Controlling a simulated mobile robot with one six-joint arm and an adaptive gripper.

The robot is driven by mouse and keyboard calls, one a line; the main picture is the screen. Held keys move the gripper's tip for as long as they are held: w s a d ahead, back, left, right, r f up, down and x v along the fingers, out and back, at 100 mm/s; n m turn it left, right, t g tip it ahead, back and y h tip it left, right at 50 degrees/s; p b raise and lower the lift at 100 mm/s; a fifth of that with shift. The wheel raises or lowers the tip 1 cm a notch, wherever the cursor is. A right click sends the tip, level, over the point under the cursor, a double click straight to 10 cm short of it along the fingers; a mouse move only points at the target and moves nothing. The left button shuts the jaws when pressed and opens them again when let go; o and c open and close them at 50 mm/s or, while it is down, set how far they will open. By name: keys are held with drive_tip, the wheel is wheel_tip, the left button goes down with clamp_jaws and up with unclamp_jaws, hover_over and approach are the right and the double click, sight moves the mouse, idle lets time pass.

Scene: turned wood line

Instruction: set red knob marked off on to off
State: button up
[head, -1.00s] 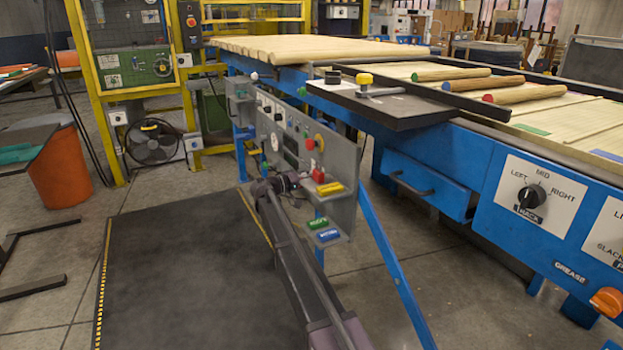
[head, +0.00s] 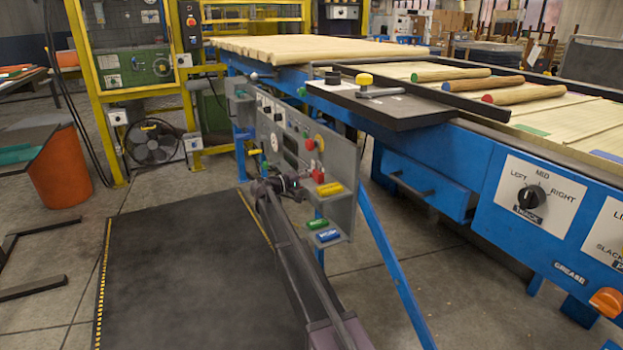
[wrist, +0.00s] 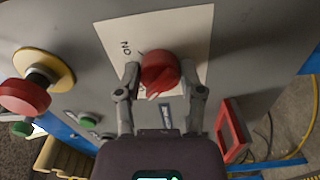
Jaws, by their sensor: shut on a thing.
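The red knob (wrist: 160,73) is in the middle of the wrist view, on a pale plate (wrist: 122,35) where the word ON reads upside down. A ridge on its face slants. The OFF mark is hidden or too unclear to read. My gripper (wrist: 160,82) has one finger on each side of the knob and is shut on it. In the head view my gripper (head: 284,185) is at the grey control panel (head: 342,208), and I cannot make out the knob there.
A red mushroom button with a yellow collar (wrist: 60,72) is left of the knob in the wrist view. A red frame (wrist: 232,130) stands close by the right finger. Yellow (head: 330,189), green (head: 317,224) and blue (head: 328,236) pieces sit low on the panel. The dark floor mat (head: 190,270) is clear.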

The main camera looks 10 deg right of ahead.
drive_tip(key=o, duration=1.2)
drive_tip(key=shift+d, duration=0.15)
drive_tip(key=shift+c, duration=0.2)
drive_tip(key=shift+a, duration=0.25)
drive_tip(key=v, duration=1.1)
drive_tip(key=shift+a, duration=0.3)
drive_tip(key=shift+s, duration=0.15)
